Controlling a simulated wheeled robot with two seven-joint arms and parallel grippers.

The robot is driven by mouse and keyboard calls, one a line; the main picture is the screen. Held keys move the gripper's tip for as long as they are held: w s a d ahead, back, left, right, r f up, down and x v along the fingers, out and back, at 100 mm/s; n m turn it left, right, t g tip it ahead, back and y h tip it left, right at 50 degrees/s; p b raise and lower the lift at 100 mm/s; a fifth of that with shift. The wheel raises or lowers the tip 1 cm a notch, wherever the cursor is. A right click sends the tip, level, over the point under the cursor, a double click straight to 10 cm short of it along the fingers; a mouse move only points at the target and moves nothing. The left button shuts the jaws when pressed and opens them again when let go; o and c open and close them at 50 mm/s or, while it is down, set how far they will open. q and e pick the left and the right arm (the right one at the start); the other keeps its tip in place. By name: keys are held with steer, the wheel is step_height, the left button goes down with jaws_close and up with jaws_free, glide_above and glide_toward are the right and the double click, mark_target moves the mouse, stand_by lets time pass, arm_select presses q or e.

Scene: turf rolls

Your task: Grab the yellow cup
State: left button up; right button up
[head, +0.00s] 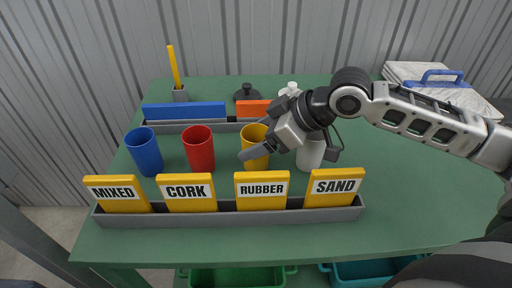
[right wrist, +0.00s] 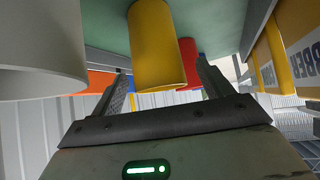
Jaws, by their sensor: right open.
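The yellow cup (head: 251,134) stands upright on the green table, between the red cup and the white cup. My right gripper (head: 288,155) reaches in from the right and covers part of it in the head view. In the right wrist view the yellow cup (right wrist: 158,40) shows between the two spread fingers of the right gripper (right wrist: 164,68). The fingers are open and not closed on it; I cannot tell how deep it sits between them. My left gripper is not in view.
A red cup (head: 199,150) and a blue cup (head: 145,152) stand to the left. A white cup (head: 310,155) stands close on the right, partly behind the gripper. A grey rack (head: 230,218) with yellow label plates lies in front. Another rack with blue and orange blocks lies behind.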

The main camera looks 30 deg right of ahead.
steer(key=shift+x, duration=1.5)
steer(key=shift+r, duration=0.15)
steer(key=c, duration=1.1)
